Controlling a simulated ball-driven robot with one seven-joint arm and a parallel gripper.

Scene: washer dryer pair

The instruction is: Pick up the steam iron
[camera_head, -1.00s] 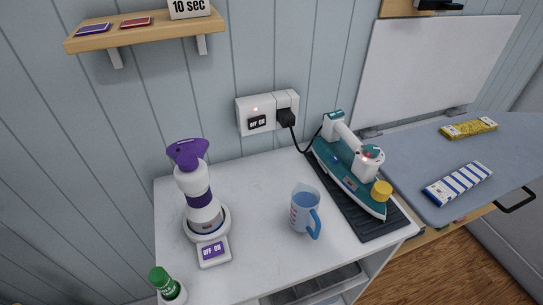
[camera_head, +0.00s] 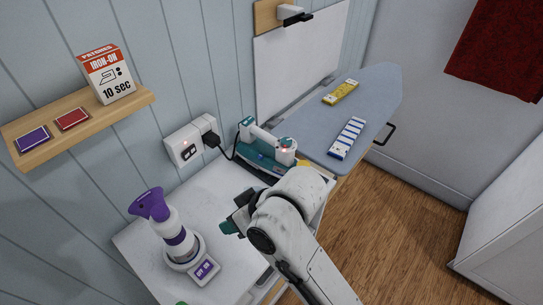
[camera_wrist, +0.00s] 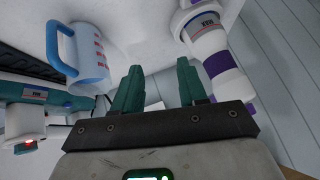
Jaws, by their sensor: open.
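The teal and white steam iron (camera_head: 266,150) rests on a dark mat at the back right of the white counter, its lit red light showing; my arm hides its front part. Its black cord runs to a wall socket. In the wrist view part of the iron (camera_wrist: 40,92) shows at the left edge. My gripper (camera_head: 232,217) is over the counter, left of and nearer than the iron. In the wrist view its two teal fingers (camera_wrist: 160,88) stand apart with nothing between them.
A blue measuring jug (camera_wrist: 88,50) shows in the wrist view, hidden by my arm in the head view. A white and purple steamer (camera_head: 174,230) stands at the counter's left. An ironing board (camera_head: 310,135) with two packets lies beyond. A shelf (camera_head: 60,130) is on the wall.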

